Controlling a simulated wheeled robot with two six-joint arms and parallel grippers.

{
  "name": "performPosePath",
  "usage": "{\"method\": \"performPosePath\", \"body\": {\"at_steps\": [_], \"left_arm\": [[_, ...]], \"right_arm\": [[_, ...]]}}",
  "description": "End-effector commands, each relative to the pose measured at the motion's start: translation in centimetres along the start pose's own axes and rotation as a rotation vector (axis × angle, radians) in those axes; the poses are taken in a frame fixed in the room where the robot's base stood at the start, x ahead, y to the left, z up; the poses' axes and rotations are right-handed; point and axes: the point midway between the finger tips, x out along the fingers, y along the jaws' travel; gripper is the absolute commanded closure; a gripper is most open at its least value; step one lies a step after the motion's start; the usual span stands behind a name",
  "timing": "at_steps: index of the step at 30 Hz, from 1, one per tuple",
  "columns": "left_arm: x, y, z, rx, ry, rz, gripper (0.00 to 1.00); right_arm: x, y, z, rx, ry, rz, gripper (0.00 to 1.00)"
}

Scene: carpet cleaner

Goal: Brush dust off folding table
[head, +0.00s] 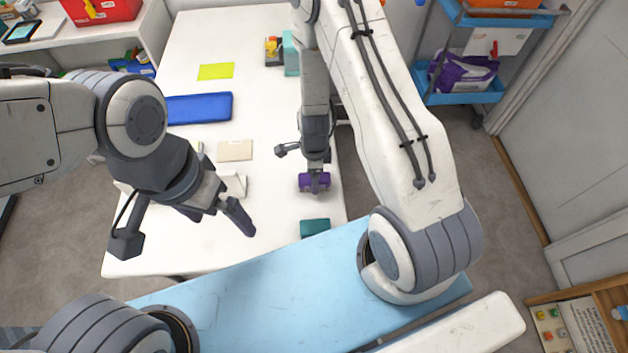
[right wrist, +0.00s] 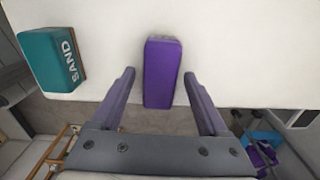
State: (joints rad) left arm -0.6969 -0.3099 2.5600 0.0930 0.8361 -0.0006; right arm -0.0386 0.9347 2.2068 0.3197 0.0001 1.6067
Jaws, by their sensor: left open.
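The white folding table (head: 270,225) runs away from me, with several items on it. A purple block (head: 305,182) lies near its right edge; it also shows in the right wrist view (right wrist: 162,75). My right gripper (head: 315,188) is over this block. In the right wrist view its open fingers (right wrist: 160,88) stand on either side of the block, with a gap at each side. My left gripper (head: 216,214) is open and empty over the near left part of the table, partly covering a pale item (head: 235,184). I cannot make out a brush or dust.
A teal block (head: 314,227) marked SAND (right wrist: 52,60) is at the near right edge. A blue item (head: 200,108), beige card (head: 235,150) and yellow-green sheet (head: 216,71) lie farther back. A blue cart (head: 460,97) stands right of the table.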

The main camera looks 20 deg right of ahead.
Motion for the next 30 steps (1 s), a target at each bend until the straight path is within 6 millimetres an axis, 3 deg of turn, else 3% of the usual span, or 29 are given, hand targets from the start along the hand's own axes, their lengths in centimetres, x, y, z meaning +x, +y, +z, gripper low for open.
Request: {"method": "performPosePath", "body": {"at_steps": [1,5,6,14,30], "left_arm": [[0.0,0.0,0.0,0.000,0.000,0.000,0.00],[0.0,0.0,0.0,0.000,0.000,0.000,0.00],[0.0,0.0,0.0,0.000,0.000,0.000,0.00],[-0.7,0.1,0.0,0.000,0.000,0.000,0.00],[-5.1,0.4,-0.3,-0.003,0.000,0.000,0.00]], "right_arm": [[0.0,0.0,0.0,0.000,0.000,0.000,0.46],[0.0,0.0,0.0,0.000,0.000,0.000,0.95],[0.0,0.0,0.0,0.000,0.000,0.000,1.00],[-0.7,0.0,0.0,0.000,0.000,0.000,1.00],[-5.1,0.0,0.0,0.001,0.000,0.000,1.00]]}}
